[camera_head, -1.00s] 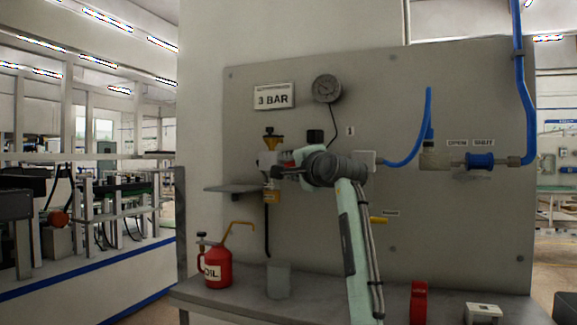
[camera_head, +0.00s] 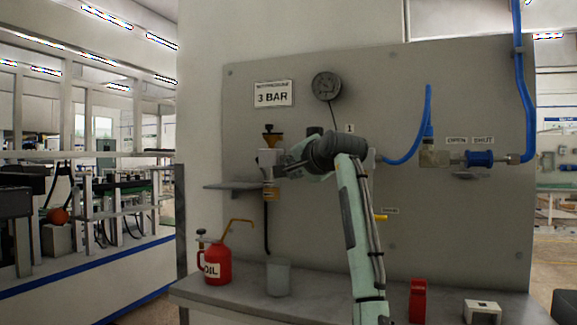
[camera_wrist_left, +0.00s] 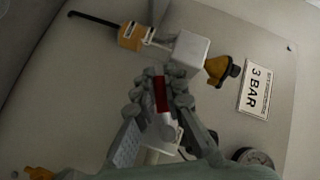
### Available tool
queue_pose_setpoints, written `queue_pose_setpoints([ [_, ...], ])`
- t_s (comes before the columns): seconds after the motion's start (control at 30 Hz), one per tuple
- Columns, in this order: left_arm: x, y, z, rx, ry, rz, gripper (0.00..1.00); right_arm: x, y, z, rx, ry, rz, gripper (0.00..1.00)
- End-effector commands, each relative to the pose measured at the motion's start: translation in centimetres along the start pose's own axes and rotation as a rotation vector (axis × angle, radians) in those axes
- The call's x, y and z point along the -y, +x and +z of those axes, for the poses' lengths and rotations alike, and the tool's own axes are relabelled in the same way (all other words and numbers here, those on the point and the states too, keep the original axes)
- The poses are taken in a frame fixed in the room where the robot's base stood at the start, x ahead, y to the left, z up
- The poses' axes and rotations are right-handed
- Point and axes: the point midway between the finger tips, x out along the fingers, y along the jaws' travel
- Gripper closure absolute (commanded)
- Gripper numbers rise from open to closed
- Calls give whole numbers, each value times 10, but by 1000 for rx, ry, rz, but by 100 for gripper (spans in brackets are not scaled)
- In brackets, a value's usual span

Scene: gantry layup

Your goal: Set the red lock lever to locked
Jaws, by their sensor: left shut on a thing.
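My left gripper (camera_head: 290,163) is at the air unit on the grey panel, close to the right side of its white body (camera_head: 266,157). In the left wrist view its two fingers (camera_wrist_left: 168,88) are shut on the red lock lever (camera_wrist_left: 161,96), which shows as a short red piece between them. A pale rounded part (camera_wrist_left: 167,126) sits just below the red piece. The fingers hide the lever's ends, so I cannot tell its setting. In the head view the lever is hidden behind my gripper. My right gripper is not in view.
A 3 BAR sign (camera_head: 273,93) and a gauge (camera_head: 326,86) are above. A red oil can (camera_head: 217,266) and a grey cup (camera_head: 278,278) stand on the bench. A blue hose (camera_head: 412,146) curves at right.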

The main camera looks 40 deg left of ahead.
Motion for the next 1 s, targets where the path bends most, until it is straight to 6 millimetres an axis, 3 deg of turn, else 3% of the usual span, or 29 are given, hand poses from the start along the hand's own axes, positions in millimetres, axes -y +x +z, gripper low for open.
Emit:
queue_pose_setpoints([
  [1.0,-36,-19,-8,201,-666,604,100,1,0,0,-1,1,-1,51],
])
